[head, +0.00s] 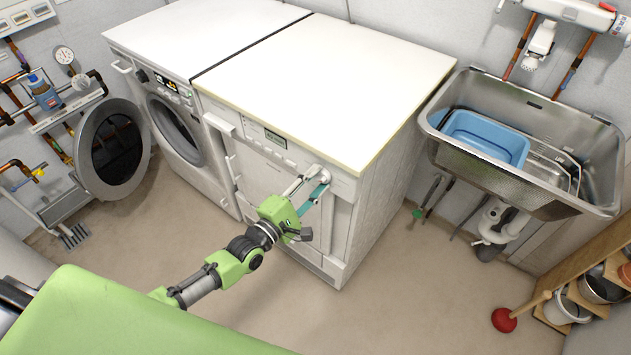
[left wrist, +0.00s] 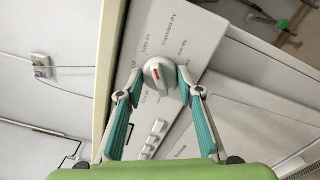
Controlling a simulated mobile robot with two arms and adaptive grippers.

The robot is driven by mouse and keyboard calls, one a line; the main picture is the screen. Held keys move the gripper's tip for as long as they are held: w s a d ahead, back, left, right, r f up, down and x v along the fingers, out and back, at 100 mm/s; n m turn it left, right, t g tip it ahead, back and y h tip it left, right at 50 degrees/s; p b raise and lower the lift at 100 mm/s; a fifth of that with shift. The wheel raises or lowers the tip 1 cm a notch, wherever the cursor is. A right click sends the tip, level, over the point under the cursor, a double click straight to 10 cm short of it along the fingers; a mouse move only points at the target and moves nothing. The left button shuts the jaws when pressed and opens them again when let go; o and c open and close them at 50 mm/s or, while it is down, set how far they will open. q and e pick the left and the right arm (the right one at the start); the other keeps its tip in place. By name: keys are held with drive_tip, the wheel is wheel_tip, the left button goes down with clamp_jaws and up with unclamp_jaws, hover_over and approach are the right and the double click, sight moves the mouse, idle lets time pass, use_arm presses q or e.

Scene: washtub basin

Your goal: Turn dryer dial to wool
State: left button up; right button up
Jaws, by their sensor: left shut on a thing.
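The dryer (head: 295,160) stands beside the washing machine, and its dial is at the right end of its front panel. In the left wrist view the dial (left wrist: 158,72) is a round white knob with a red mark on its grip. Labels ring it; I can read "Extra dry", "Cupboard dry" and "Iron dry" above it. Others are partly hidden or too small, and I cannot make out "wool". My left gripper (head: 314,184) is shut on the dial, one fingertip on each side, as the left wrist view (left wrist: 160,80) also shows. My right gripper is not in view.
The washing machine (head: 170,90) has its round door (head: 112,150) swung open at the left. A metal sink (head: 480,165) with a blue basin (head: 488,138) stands right of the dryer.

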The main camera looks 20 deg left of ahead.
use_arm(q)
drive_tip(key=m, duration=0.3)
drive_tip(key=shift+m, duration=0.3)
drive_tip(key=shift+f+m+p, duration=0.15)
drive_tip(key=shift+m+p, duration=0.6)
drive_tip(key=shift+m, duration=11.85)
drive_tip(key=o, duration=1.1)
